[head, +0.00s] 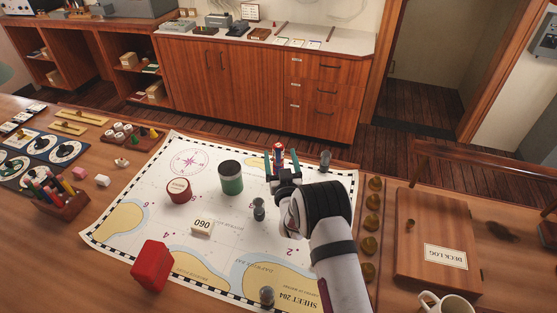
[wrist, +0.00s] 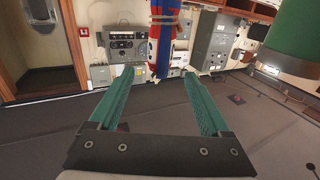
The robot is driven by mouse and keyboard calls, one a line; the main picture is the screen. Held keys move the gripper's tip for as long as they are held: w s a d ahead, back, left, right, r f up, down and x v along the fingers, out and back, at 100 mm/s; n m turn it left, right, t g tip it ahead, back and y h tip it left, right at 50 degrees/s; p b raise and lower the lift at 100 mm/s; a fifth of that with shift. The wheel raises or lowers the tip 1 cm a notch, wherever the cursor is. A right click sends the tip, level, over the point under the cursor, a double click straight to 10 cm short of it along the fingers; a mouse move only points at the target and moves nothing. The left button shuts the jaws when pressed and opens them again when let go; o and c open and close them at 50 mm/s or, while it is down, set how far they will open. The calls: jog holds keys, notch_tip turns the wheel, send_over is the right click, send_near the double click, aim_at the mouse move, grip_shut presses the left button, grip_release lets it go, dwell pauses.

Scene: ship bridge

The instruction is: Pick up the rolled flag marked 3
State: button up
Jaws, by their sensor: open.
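A rolled flag in red and blue with tan ties (wrist: 164,35) shows in the wrist view, just beyond the fingertips and in line with the gap between them. In the head view the rolled flag (head: 277,150) stands near the far edge of the chart, seen between my fingers. No number 3 can be read on it. My gripper (head: 281,159) is open with nothing held; its green fingers (wrist: 158,75) are on either side of the gap. The flag's lower part is hidden behind my gripper in the head view.
A green and black cylinder (head: 231,180) stands left of my gripper on the chart (head: 150,215). A red round box (head: 178,190), a white 060 block (head: 201,228) and a red block (head: 152,266) are farther left. A grey piece (head: 325,160) stands right of the flag.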

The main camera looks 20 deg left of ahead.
aim_at(279, 151)
jog(key=x, duration=0.3)
jog(key=shift+w+f, duration=0.2)
jog(key=shift+w, duration=0.05)
grip_shut()
